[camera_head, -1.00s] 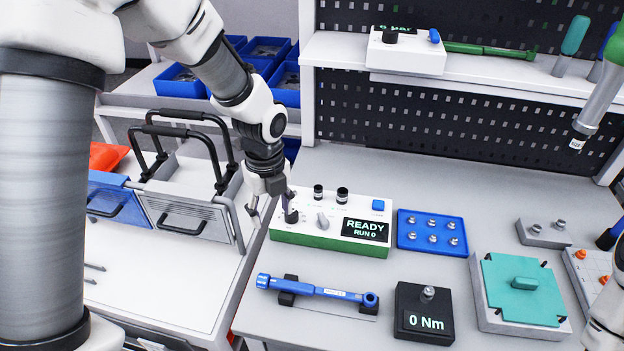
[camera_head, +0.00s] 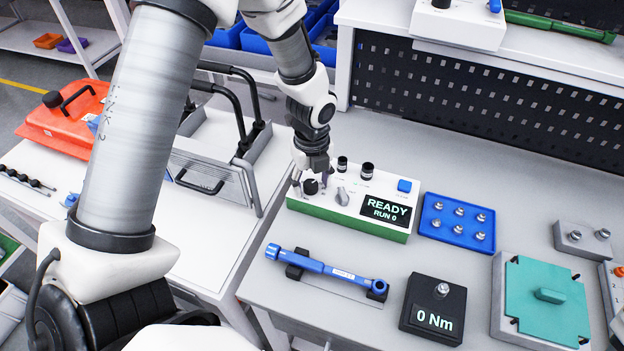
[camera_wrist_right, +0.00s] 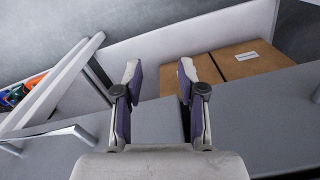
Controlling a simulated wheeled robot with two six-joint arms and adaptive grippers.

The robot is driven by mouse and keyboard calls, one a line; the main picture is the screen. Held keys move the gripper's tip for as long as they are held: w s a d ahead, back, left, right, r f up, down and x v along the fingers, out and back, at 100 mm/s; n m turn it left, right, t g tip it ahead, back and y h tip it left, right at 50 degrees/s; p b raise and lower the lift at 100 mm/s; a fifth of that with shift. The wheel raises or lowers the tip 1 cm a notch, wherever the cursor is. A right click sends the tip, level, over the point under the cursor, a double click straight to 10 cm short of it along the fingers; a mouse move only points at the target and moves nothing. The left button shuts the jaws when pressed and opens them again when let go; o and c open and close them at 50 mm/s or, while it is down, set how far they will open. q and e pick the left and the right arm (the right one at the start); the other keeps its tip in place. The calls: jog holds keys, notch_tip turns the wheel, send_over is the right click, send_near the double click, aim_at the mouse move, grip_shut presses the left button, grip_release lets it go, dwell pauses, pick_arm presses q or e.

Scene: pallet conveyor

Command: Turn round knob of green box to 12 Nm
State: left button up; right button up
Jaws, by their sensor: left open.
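The green box (camera_head: 342,217) is white on top with a green lower front, and stands on the bench. Its display (camera_head: 386,209) reads "READY RUN 0". A round black knob (camera_head: 310,187) is at the left of its top face, and a grey lever-like knob (camera_head: 342,196) is just right of it. My left gripper (camera_head: 311,184) is open and points down, its fingers on either side of the round knob. I cannot tell whether they touch it. My right gripper (camera_wrist_right: 159,75) is open and empty in the right wrist view.
A blue torque wrench (camera_head: 325,268) lies on a stand in front of the box. A black meter (camera_head: 432,313) reads "0 Nm". A blue tray (camera_head: 457,222) with several metal pieces stands right of the box. A teal-topped block (camera_head: 545,305) is further right.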

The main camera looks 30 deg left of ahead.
pick_arm(q)
jog(key=shift+s+r, duration=0.1)
jog(key=shift+s, duration=0.05)
jog(key=c, duration=0.4)
grip_shut()
jog(key=shift+n, duration=0.3)
jog(key=shift+n+p, duration=0.7)
jog(key=shift+n, duration=0.1)
jog(key=n+p, duration=0.1)
jog(key=n, duration=0.1)
jog(key=shift+n, duration=0.3)
jog(key=n, duration=0.3)
jog(key=shift+n+p, duration=0.3)
jog(key=shift+f+n, duration=0.2)
jog(key=shift+n, duration=1.5)
